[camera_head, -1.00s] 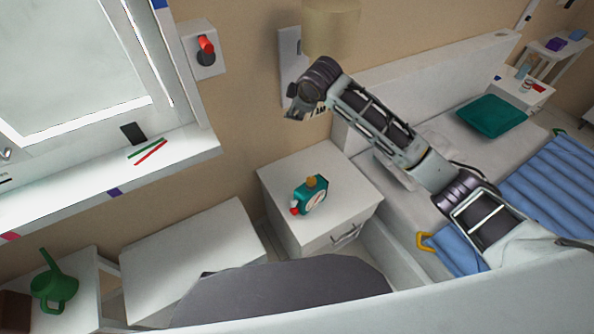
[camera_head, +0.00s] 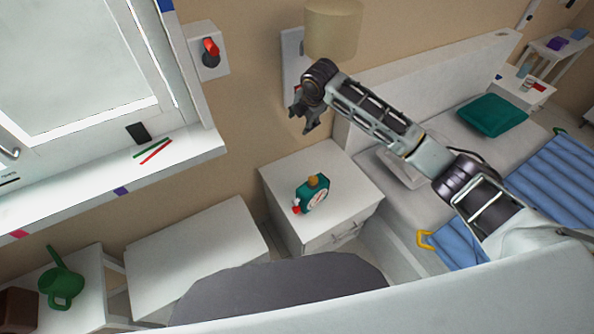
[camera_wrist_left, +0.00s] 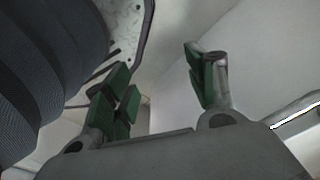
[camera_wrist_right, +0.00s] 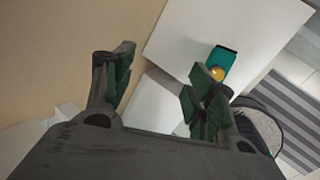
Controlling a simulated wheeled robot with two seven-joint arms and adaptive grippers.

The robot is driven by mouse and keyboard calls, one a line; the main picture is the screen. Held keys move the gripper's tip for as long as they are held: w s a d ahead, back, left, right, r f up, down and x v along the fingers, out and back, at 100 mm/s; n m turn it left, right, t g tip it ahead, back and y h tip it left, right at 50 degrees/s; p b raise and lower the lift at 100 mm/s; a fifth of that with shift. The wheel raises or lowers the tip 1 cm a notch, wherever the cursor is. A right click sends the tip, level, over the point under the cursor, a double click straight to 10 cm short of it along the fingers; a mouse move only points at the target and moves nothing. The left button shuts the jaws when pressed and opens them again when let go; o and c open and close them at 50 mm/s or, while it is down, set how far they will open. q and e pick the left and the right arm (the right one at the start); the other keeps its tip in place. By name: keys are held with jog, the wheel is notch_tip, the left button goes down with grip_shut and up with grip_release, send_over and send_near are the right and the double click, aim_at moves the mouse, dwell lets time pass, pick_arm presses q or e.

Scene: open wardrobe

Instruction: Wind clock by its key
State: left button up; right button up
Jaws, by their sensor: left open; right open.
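A teal clock (camera_head: 312,195) with a pale round face stands on the white nightstand (camera_head: 352,177). It has an orange-yellow knob on top and a red part at its lower left; I cannot tell which is the key. My right gripper (camera_head: 303,120) is open and empty, in the air above and behind the clock, near the wall. In the right wrist view the clock (camera_wrist_right: 222,62) shows beyond the right-hand finger, apart from it. My left gripper (camera_wrist_left: 160,85) is open and empty in the left wrist view; it is not in the head view.
A wall lamp (camera_head: 333,28) hangs right above my right gripper. A bed with a teal pillow (camera_head: 492,115) is on the right. A white bench (camera_head: 195,255) and a green watering can (camera_head: 62,285) are on the left. The nightstand top around the clock is clear.

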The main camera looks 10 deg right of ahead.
aim_at(313, 180)
pick_arm(q)
jog(key=s+a+f, duration=0.1)
jog(key=s+f, duration=0.2)
jog(key=s, duration=0.4)
jog(key=s+a+f, duration=0.2)
jog(key=s+f, duration=0.1)
jog(key=s, duration=0.3)
jog(key=shift+s+p, duration=0.3)
jog(key=shift+s, duration=0.05)
pick_arm(e)
jog(key=s+d+f+n+g, duration=0.5)
jog(key=f+n, duration=0.4)
jog(key=n, duration=0.5)
pick_arm(q)
jog(key=shift+a, duration=0.1)
pick_arm(e)
jog(key=shift+s, duration=0.1)
jog(key=shift+f, duration=0.15)
pick_arm(q)
jog(key=shift+r+p, duration=0.55)
jog(key=shift+r, duration=0.1)
pick_arm(e)
jog(key=shift+a+f, duration=0.2)
jog(key=shift+f, duration=3.2)
jog(key=shift+a+f, duration=0.15)
jog(key=shift+f, duration=3.25)
jog(key=shift+c, duration=0.4)
jog(key=shift+s+h, duration=0.1)
jog(key=shift+h, duration=0.2)
jog(key=c, duration=0.9)
